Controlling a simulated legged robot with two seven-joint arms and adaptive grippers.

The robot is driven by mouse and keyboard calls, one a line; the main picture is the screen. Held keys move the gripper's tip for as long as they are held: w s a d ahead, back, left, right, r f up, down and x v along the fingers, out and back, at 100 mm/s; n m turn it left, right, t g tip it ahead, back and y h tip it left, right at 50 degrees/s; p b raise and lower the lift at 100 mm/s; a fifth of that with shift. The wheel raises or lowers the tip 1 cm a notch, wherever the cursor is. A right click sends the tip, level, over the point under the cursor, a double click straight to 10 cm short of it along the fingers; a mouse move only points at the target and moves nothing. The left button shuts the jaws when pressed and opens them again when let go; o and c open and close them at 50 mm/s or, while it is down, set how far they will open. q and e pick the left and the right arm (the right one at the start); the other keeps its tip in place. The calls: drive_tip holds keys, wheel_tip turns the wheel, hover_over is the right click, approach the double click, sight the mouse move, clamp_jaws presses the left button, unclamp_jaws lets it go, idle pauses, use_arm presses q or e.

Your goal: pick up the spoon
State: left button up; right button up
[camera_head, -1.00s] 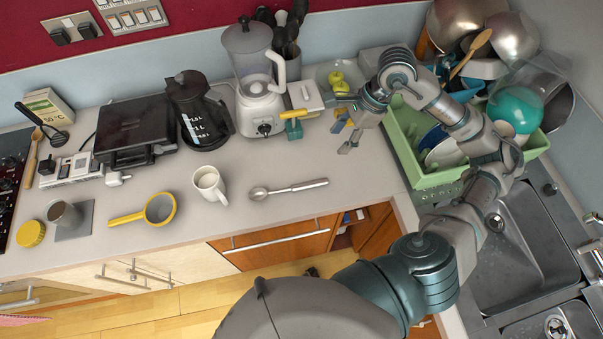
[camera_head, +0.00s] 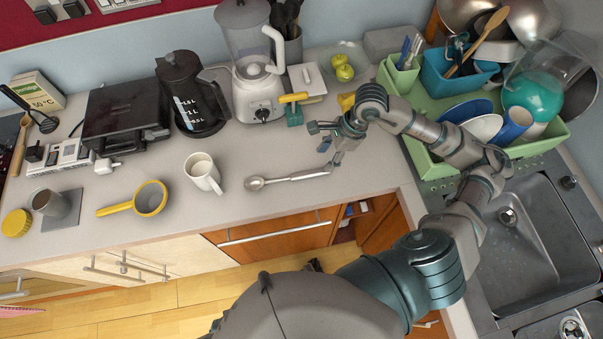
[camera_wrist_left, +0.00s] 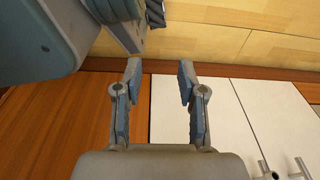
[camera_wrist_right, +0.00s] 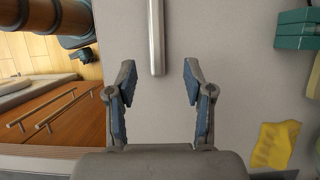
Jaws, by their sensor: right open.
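The metal spoon (camera_head: 290,180) lies flat on the counter, its bowl to the left and its handle pointing right. My right gripper (camera_head: 326,145) is open and empty, close to the handle end. In the right wrist view the spoon handle (camera_wrist_right: 156,35) comes down from the top, and its end shows midway between the open fingertips (camera_wrist_right: 158,70). I cannot tell how high the fingers are above it. My left gripper (camera_wrist_left: 160,70) is open and empty, over the wooden floor and cabinet fronts. It does not show in the head view.
A white mug (camera_head: 204,174) and a yellow strainer (camera_head: 150,198) stand left of the spoon. A blender (camera_head: 258,95) and a teal-and-yellow item (camera_head: 294,112) are behind. The green dish rack (camera_head: 437,168) and sink (camera_head: 535,235) are at right. Counter around the spoon is clear.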

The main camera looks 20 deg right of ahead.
sight(313, 171)
drive_tip(key=shift+w+a+f, duration=0.1)
drive_tip(key=shift+a+f, duration=0.2)
drive_tip(key=shift+f, duration=0.2)
drive_tip(key=shift+a+f, duration=0.15)
drive_tip(key=shift+a, duration=0.2)
drive_tip(key=a+f, duration=0.3)
drive_tip(key=a, duration=0.1)
drive_tip(key=shift+w+f, duration=0.15)
drive_tip(key=shift+f, duration=0.2)
drive_tip(key=shift+d+f, duration=0.1)
drive_tip(key=shift+f, duration=0.15)
drive_tip(key=shift+w+d+f, duration=0.1)
drive_tip(key=shift+d+f, duration=0.05)
drive_tip(key=shift+d, duration=0.45)
drive_tip(key=shift+d+f, duration=0.1)
drive_tip(key=shift+d, duration=0.25)
drive_tip(key=shift+a, duration=0.6)
clamp_jaws()
use_arm(q)
drive_tip(key=shift+s+a+f, duration=0.3)
drive_tip(key=shift+a+f, duration=0.2)
drive_tip(key=shift+a, duration=0.25)
use_arm(e)
drive_tip(key=shift+a+r, duration=0.2)
drive_tip(key=shift+a, duration=0.15)
